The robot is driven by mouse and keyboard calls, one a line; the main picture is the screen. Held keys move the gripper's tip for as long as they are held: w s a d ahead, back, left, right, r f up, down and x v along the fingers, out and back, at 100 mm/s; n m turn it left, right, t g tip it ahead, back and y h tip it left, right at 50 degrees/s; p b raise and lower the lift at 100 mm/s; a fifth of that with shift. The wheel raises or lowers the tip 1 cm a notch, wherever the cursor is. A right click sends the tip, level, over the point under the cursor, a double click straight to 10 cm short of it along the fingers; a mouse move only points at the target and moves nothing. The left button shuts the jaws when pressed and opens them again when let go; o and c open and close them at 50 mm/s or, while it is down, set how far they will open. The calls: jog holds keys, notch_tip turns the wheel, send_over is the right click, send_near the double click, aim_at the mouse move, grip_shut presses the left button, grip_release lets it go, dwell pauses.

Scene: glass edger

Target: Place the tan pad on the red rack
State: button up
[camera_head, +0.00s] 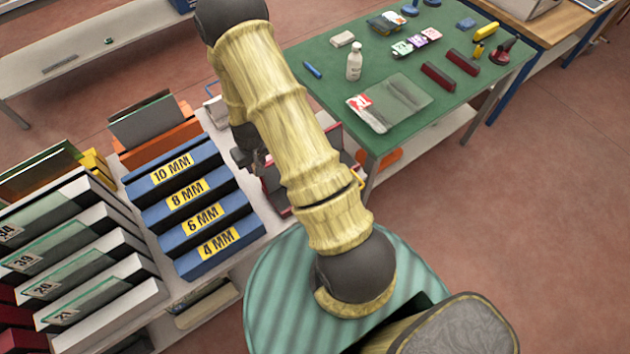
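A small cream-tan block (342,39), which looks like the tan pad, lies on the green table (448,104) near its left edge, left of a white bottle. A red-edged frame (274,190), possibly the red rack, is on the bench behind my arm, which hides most of it. Dark parts that look like my gripper (254,158) show at the left side of my arm, over that frame. The fingers are mostly hidden, so I cannot tell whether they are open or hold anything.
A blue rack (205,215) with yellow thickness labels stands left of my arm. Grey numbered slots (95,270) holding glass are further left. The green table also bears a bottle (354,61), a bagged sheet (390,102) and dark red bars (438,77). Open floor lies right.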

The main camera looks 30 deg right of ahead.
jog(key=s+d+f+b, duration=0.2)
jog(key=d+f+b, duration=0.7)
jog(key=d+b, duration=0.3)
jog(key=b, duration=0.3)
jog(key=shift+d, duration=0.15)
jog(key=shift+s+f, duration=0.1)
jog(key=shift+s, duration=0.05)
jog(key=shift+f, duration=2.9)
jog(key=shift+f, duration=0.1)
jog(key=shift+f+p, duration=0.5)
jog(key=shift+f, duration=1.5)
